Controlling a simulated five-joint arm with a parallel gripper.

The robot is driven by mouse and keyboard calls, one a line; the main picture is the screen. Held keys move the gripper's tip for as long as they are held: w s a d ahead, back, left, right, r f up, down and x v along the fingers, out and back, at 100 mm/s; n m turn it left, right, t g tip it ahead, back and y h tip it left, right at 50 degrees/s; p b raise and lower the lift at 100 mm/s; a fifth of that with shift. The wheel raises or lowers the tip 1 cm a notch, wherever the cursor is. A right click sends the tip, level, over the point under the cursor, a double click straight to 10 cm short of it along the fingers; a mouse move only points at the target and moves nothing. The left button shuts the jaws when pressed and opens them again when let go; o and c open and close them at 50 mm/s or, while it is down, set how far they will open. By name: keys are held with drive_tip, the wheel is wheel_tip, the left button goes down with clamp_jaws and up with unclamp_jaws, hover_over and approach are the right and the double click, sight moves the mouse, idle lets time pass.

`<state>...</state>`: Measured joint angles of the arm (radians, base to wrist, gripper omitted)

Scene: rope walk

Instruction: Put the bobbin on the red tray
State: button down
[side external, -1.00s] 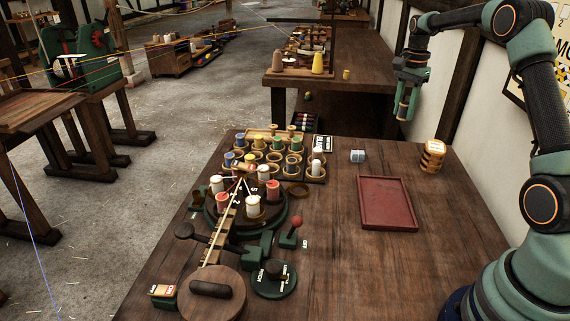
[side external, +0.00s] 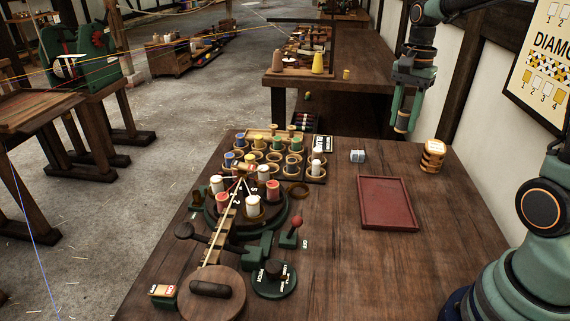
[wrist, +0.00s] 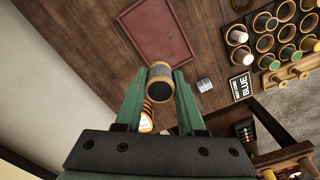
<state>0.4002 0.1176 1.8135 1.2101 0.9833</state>
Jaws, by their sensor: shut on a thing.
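My gripper (side external: 404,115) hangs in the air beyond the far right of the table, past the red tray in the side view. It is shut on a bobbin (wrist: 161,82), which shows between the two green fingers in the wrist view with a dark round end and a pale rim. In the side view the fingers hide most of the bobbin. The red tray (side external: 388,203) is shallow, rectangular and empty, lying flat on the table. It also shows in the wrist view (wrist: 155,32), beyond the fingertips. The bobbin is apart from the tray.
A rack of bobbins in cups (side external: 276,157) and a round braiding stand (side external: 245,222) fill the table's left part. The wall is close on the right.

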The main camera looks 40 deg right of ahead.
sight(385, 199)
drive_tip(key=shift+s+a+f, duration=0.2)
drive_tip(key=shift+a, duration=0.05)
wheel_tip(385, 199, down, 20)
drive_tip(key=shift+r, duration=0.15)
idle(0.4)
drive_tip(key=c, duration=0.5)
unclamp_jaws()
